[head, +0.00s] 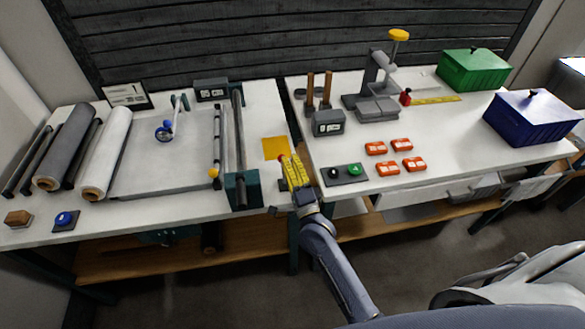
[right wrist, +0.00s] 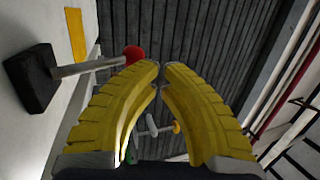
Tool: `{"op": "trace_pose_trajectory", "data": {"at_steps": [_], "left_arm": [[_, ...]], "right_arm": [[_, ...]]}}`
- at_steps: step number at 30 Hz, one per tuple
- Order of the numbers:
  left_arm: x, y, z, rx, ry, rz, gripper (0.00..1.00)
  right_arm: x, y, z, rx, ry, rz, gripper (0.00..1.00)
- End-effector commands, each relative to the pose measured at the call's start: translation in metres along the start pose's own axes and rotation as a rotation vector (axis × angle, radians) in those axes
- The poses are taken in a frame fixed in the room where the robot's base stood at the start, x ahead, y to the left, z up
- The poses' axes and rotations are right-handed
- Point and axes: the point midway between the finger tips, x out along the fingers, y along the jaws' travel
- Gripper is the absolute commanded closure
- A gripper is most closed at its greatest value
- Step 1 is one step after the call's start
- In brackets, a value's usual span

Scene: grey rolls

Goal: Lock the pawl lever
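The lever has a red knob (right wrist: 134,54) on a grey rod (right wrist: 88,68) that rises from a black block (right wrist: 32,78) in the right wrist view. In the head view the red knob (head: 281,158) shows just beside my right gripper's yellow fingertips. My right gripper (head: 290,160) is over the table edge near the gap between the two tables. In the right wrist view its fingers (right wrist: 160,66) are bowed with their tips nearly together and nothing visible between them. The knob is beside and partly behind the left finger; I cannot tell whether they touch. My left gripper is not in view.
A yellow sheet (head: 275,148) lies behind the gripper. A roller stand (head: 243,190) is to its left, beside a grey sheet (head: 165,160) and rolls. On the right table are a button box (head: 344,174), orange pieces (head: 388,168), a green box (head: 474,72) and a blue box (head: 532,120).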

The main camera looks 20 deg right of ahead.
Motion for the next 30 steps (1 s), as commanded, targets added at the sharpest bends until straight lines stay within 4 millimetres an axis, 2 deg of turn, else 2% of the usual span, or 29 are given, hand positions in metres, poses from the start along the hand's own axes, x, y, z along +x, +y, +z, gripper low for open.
{"op": "trace_pose_trajectory", "data": {"at_steps": [12, 30], "left_arm": [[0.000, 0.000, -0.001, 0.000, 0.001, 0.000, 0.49], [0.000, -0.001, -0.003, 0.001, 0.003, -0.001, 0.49]], "right_arm": [[0.017, 0.009, -0.003, 0.000, 0.001, 0.000, 1.00], [0.021, 0.009, -0.005, -0.001, 0.004, -0.003, 1.00]]}}
